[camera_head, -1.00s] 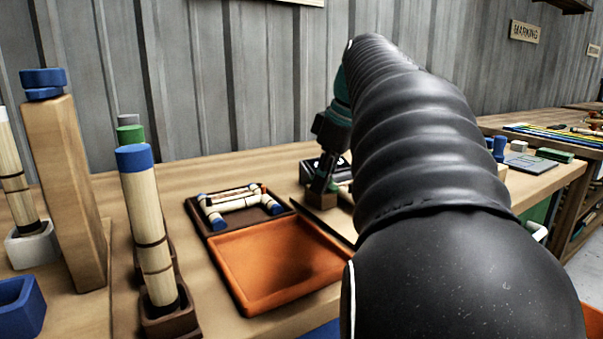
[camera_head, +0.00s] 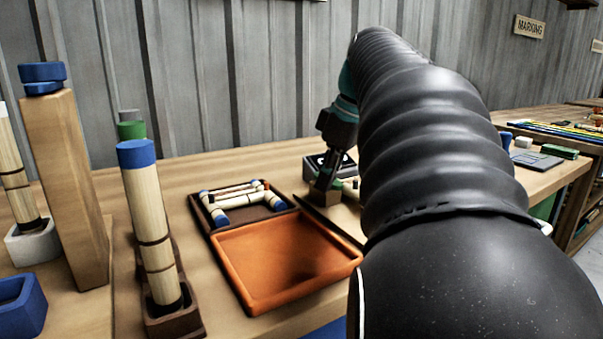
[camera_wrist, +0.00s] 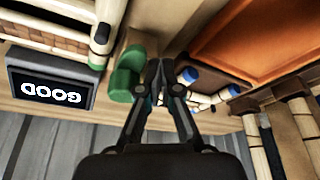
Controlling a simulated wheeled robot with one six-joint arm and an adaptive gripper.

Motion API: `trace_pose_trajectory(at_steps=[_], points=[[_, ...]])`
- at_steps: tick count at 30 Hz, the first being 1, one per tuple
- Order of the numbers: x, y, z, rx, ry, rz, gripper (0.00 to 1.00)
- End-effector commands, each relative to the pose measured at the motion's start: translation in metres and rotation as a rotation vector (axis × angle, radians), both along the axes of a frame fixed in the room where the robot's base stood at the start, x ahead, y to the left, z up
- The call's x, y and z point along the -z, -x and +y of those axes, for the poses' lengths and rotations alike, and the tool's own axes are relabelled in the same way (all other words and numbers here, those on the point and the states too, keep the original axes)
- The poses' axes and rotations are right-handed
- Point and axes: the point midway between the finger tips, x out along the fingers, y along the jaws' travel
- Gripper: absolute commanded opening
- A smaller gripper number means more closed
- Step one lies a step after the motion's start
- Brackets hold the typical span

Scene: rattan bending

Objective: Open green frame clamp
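A green piece that looks like the frame clamp (camera_wrist: 122,82) shows in the wrist view, just left of my fingertips. It has rounded green parts beside a wooden block, and I cannot tell whether it is open. My gripper (camera_wrist: 160,70) points at the bench with its two fingertips almost together and nothing clearly between them.
A dark tray (camera_head: 210,220) holding a rattan frame with blue ends and an orange tray (camera_head: 275,262) lie left of my gripper. A dark GOOD sign (camera_wrist: 52,90) stands close by. Upright rattan poles (camera_head: 150,230) and a wooden post (camera_head: 65,190) stand at the left.

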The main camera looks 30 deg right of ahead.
Motion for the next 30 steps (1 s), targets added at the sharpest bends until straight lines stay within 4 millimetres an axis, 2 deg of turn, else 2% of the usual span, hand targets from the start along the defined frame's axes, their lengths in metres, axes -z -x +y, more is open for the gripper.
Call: trace_pose_trajectory(at_steps=[8,9,15,21,30], points=[[0.000,0.000,0.042,-0.010,0.000,-0.003,0.00],[-0.011,-0.001,0.036,-0.005,-0.001,-0.003,0.00],[-0.045,-0.002,0.023,-0.004,-0.001,-0.004,0.00],[-0.073,-0.001,0.012,-0.004,-0.001,-0.004,0.00],[-0.093,-0.001,0.005,-0.003,-0.003,-0.003,0.00]])
